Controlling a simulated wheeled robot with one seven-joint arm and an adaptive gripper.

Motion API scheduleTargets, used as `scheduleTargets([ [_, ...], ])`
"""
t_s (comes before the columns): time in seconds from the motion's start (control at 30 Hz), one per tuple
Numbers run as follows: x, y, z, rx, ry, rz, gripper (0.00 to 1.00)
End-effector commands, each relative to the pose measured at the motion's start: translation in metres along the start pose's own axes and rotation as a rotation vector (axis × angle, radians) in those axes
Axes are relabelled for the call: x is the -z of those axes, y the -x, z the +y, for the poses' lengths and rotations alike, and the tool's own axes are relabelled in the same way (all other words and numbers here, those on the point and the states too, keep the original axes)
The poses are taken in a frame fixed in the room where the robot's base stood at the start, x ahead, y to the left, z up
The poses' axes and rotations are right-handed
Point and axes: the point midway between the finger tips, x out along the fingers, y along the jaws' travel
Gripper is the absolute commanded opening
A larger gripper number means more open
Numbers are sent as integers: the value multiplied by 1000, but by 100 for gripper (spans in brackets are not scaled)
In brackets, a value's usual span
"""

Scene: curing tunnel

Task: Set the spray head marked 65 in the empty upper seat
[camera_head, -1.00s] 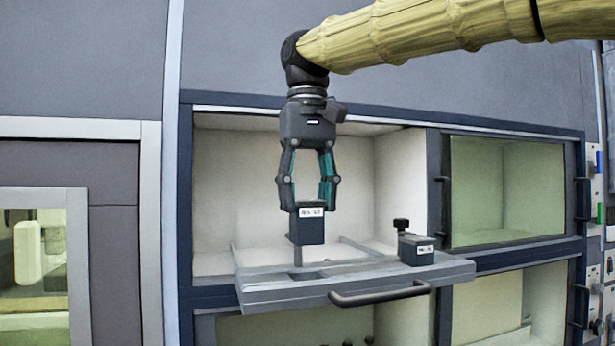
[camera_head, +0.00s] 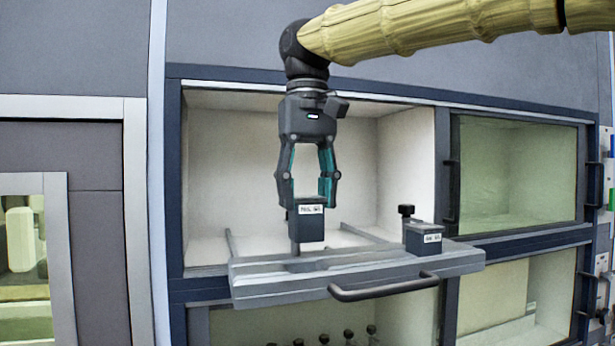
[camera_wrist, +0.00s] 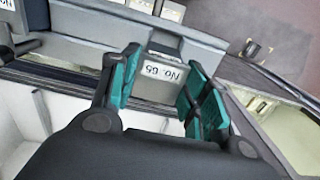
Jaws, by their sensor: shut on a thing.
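My gripper (camera_head: 308,203) is shut on the spray head marked 65 (camera_head: 311,226), a dark grey block with a white label on its front. It hangs upright over the left part of a pulled-out grey rack (camera_head: 290,290). A short stem shows below the block; I cannot tell whether it touches the rack. In the wrist view the label of the spray head (camera_wrist: 163,80) reads "No. 65" between the teal fingers (camera_wrist: 160,100). A second grey block with a label (camera_head: 424,239) sits at the right of the rack, its number too small to read. The seat below the held head is hidden.
The rack has a black front handle (camera_head: 385,288) and extends from an open, pale upper chamber (camera_head: 260,160). A closed glazed door (camera_head: 510,175) is at right. Several dark knobs (camera_head: 347,334) show in the chamber below.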

Motion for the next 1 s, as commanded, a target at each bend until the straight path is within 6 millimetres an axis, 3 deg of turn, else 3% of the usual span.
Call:
scheduleTargets([
  [0.5,-1,-28,-1,-2,2,2,13],
  [1.0,-1,-34,-1,-1,2,3,13],
])
